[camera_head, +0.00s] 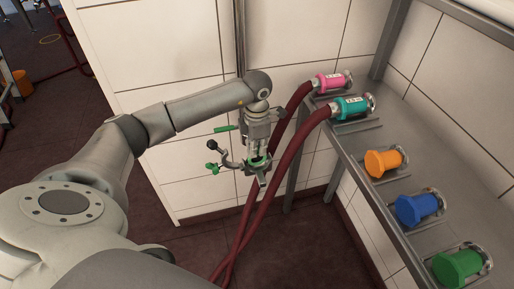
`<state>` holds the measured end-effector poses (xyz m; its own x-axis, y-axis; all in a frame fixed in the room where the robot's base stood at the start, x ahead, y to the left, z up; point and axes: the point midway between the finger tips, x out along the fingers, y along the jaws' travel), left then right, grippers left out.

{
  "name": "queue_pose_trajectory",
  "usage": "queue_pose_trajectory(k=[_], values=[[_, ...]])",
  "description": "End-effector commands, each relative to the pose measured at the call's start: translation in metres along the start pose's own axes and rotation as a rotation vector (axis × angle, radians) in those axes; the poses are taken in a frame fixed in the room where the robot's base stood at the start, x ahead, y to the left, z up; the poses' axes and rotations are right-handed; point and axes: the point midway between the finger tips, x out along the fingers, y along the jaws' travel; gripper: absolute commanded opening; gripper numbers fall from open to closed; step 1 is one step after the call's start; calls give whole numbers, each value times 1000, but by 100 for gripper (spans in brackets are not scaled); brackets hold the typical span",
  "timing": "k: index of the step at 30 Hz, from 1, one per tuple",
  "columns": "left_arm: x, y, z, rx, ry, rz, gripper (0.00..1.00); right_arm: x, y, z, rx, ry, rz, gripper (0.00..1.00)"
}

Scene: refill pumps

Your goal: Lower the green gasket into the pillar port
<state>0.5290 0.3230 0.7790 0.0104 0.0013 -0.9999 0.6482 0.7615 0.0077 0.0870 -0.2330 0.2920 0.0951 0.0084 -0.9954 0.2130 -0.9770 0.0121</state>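My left gripper (257,150) points down at the pillar port, with its fingertips at the green gasket (258,162). The gasket is a small green ring, partly covered by the fingers. Whether the fingers grip it, and whether it is seated or still above the port, is too small to tell. The pillar port (262,180) is a grey metal fitting, mostly hidden under the gripper and the gasket. A curved clamp arm with a black ball (212,145) and a green knob (212,168) shows just left of it. My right gripper is not in view.
Dark red hoses with pink (333,82) and teal (352,107) couplings run close right of the gripper. Orange (384,162), blue (416,208) and green (458,268) capped fittings sit on the metal rack at right. A tiled wall (200,190) stands behind.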

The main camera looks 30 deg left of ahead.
Motion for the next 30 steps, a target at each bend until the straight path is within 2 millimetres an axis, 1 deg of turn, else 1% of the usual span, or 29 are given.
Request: queue_pose_trajectory(k=[1,5,6,11,26,30], values=[[7,-3,-2,2,10,-8,0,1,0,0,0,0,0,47],[9,-4,-3,3,12,-10,0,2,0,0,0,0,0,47],[9,-4,-3,3,13,-10,9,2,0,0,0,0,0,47],[10,-4,-3,3,14,-10,30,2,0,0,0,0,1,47],[8,-4,-3,3,14,-10,30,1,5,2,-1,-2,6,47],[-1,-3,-2,2,12,-7,30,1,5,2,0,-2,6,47]])
